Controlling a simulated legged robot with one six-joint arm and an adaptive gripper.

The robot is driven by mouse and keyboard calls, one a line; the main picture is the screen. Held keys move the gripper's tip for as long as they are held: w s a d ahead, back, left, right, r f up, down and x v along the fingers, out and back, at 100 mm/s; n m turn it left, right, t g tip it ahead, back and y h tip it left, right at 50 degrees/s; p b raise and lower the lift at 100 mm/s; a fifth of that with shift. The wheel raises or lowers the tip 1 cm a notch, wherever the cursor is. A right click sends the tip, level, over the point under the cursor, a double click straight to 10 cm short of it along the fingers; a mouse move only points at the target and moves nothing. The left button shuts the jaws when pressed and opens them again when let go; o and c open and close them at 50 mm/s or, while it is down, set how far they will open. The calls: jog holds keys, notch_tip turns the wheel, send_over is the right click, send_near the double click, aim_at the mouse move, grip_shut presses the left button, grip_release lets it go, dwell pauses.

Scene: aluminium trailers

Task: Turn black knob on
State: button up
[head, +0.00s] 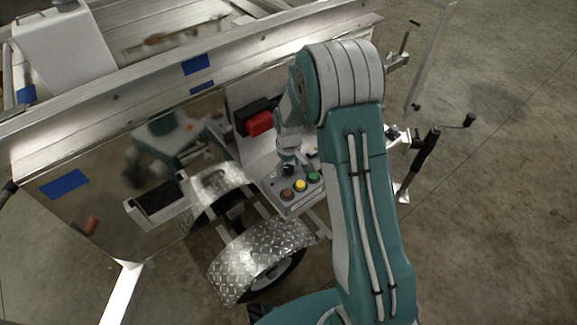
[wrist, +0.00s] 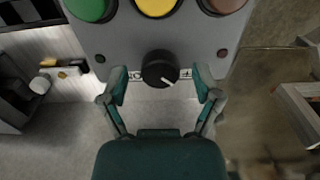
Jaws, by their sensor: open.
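The black knob (wrist: 160,70) is a round dial with a white pointer line, mounted on a grey control panel (wrist: 125,38). In the wrist view its pointer is tilted down and to the right, with small white markings on either side. My gripper (wrist: 161,82) is open, with one teal finger on each side of the knob. I cannot tell whether either finger touches it. In the head view the panel (head: 280,208) sits low on the trailer, and my gripper (head: 288,168) is over its far part, hiding most of the knob.
Green (wrist: 90,8), yellow (wrist: 157,6) and red-brown (wrist: 222,4) buttons line the panel beside the knob. A red-and-black box (head: 258,123) is behind the panel. A diamond-plate wheel fender (head: 250,255) lies in front. Open concrete floor (head: 490,200) is on the right.

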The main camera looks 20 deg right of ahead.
grip_shut()
